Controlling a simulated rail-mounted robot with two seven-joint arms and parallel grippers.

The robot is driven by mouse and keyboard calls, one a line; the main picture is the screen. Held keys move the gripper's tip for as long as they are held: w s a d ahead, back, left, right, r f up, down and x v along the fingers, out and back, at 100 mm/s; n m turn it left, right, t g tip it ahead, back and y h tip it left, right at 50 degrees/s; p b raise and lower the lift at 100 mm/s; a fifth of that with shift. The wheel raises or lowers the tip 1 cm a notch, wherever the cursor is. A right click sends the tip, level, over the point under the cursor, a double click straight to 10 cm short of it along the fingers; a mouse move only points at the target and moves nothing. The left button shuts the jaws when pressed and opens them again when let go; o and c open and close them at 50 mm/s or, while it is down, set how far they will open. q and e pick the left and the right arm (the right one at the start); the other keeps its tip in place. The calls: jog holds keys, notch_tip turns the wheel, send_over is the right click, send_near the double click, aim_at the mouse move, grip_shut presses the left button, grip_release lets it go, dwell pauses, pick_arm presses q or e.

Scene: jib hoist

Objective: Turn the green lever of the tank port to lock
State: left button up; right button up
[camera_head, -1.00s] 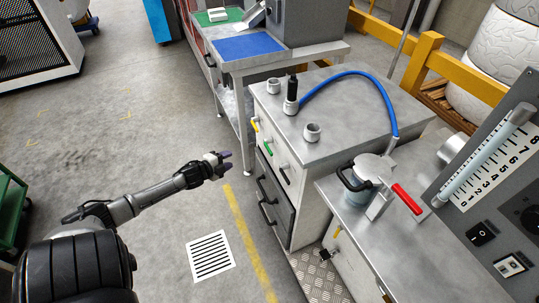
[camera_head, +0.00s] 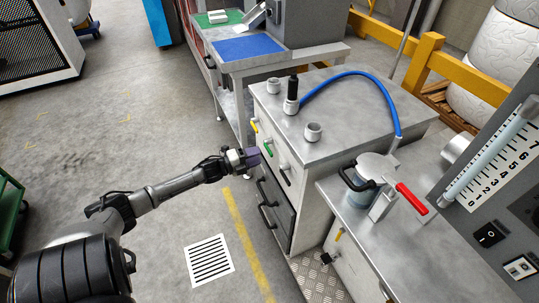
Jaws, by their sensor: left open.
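The green lever (camera_head: 267,148) is on the front face of the metal cabinet (camera_head: 350,112), between a yellow lever (camera_head: 254,125) and a third lever (camera_head: 284,175) whose colour is hard to tell. My left gripper (camera_head: 254,157) is open, with dark purple fingers. It is just left of and slightly below the green lever. I cannot tell whether it touches the lever. Three pale ports stand on the cabinet top; the middle port (camera_head: 290,107) has a black connector in it, beside the blue hose (camera_head: 345,76). My right gripper is not in view.
Black drawer handles (camera_head: 266,214) stick out below the levers. A lidded pot (camera_head: 362,178) and a red lever (camera_head: 412,198) are on the right bench. A workbench with a blue mat (camera_head: 248,47) stands behind.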

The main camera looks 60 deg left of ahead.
aim_at(269, 150)
pick_arm(q)
jog(key=w, duration=0.2)
jog(key=w+b, duration=0.1)
jog(key=w, duration=0.2)
jog(key=shift+w+d+b, duration=0.3)
jog(key=shift+d, duration=0.1)
jog(key=shift+w, duration=0.15)
jog(key=c, duration=0.7)
grip_shut()
